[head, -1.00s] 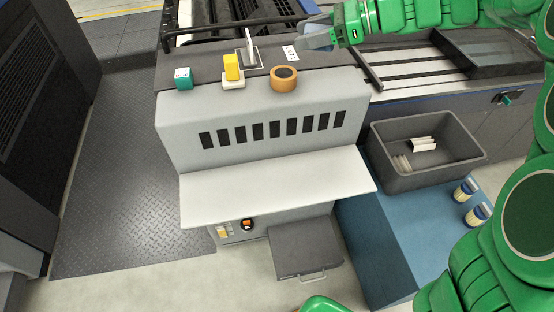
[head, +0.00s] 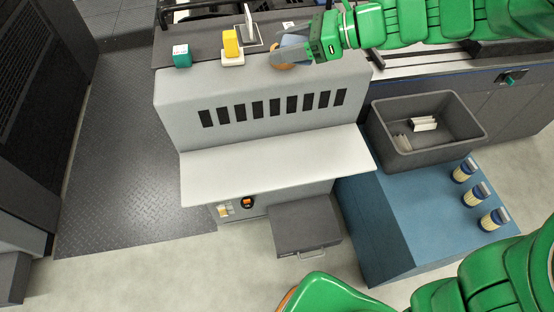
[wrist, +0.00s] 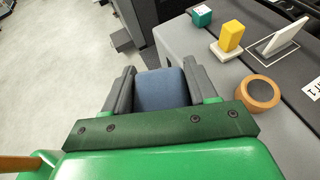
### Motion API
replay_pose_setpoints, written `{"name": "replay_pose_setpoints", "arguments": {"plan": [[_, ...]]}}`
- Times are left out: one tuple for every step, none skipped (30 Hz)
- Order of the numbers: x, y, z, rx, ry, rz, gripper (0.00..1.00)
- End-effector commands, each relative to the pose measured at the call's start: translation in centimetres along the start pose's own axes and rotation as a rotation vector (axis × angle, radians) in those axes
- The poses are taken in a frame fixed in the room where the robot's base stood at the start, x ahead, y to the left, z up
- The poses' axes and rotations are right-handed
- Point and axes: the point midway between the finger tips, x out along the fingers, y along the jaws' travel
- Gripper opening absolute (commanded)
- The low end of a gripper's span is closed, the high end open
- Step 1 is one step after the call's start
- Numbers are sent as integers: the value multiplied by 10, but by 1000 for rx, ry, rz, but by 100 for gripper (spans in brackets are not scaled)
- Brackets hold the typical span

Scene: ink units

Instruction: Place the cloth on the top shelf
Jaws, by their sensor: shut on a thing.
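My gripper (head: 288,47) is shut on the blue cloth (wrist: 162,88), whose folded face shows between the two dark fingers in the wrist view. In the head view a bit of the blue-grey cloth (head: 293,41) shows at the fingers. The gripper is in front of the orange-brown ring (head: 282,66) and hides part of it; its height above the grey unit is hard to tell. The grey unit has a dark upper surface (head: 204,50) and a lower pale ledge (head: 270,168), which is bare. I cannot tell which surface is the top shelf.
On the unit's upper surface stand a teal cube (head: 181,56), a yellow block (head: 231,44) on a white base and an upright white plate (head: 249,22). At right, a grey bin (head: 381,140) holds white pieces, and small jars (head: 478,194) stand on a blue platform (head: 400,225).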

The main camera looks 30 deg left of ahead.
Motion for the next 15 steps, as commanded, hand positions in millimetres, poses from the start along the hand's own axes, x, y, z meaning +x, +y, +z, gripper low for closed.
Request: {"name": "replay_pose_setpoints", "arguments": {"plan": [[4,0,-9,6,0,2,28],[6,0,-14,5,0,1,28],[9,0,-20,7,1,2,28],[11,0,-25,6,1,2,28],[13,0,-30,6,1,2,28],[16,0,-36,6,0,3,28],[18,0,-42,6,0,3,28],[20,0,-47,6,-1,3,28],[23,0,-53,5,-1,3,28],[25,0,-58,5,-1,2,28],[28,0,-66,6,-1,2,28],[32,0,-75,5,0,1,28],[35,0,-82,7,0,2,28],[38,1,-90,8,0,3,28],[43,1,-101,9,0,5,28]]}}
